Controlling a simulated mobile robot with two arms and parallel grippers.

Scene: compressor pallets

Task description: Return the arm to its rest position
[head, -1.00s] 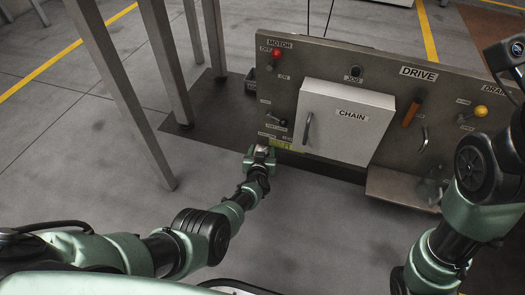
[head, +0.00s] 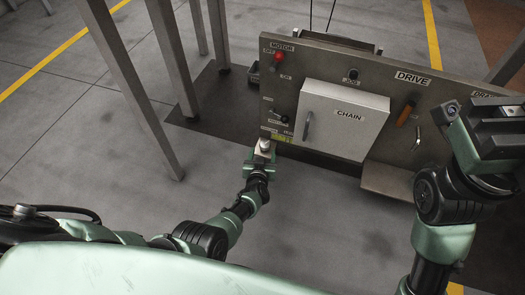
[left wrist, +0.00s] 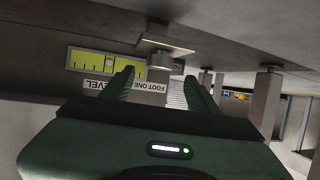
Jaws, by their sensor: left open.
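My left gripper (head: 262,156) is in front of the lower left corner of the grey control panel (head: 300,95). In the left wrist view its two fingers (left wrist: 160,88) are apart, with no object visibly clamped between them. My right arm is raised and bent at the right of the head view. Its dark end (head: 495,125) is near the right picture edge, and its fingers cannot be made out clearly.
A yellow-green level gauge (left wrist: 90,65) is beside the left fingers. Grey posts (head: 125,80) stand left of the panel.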

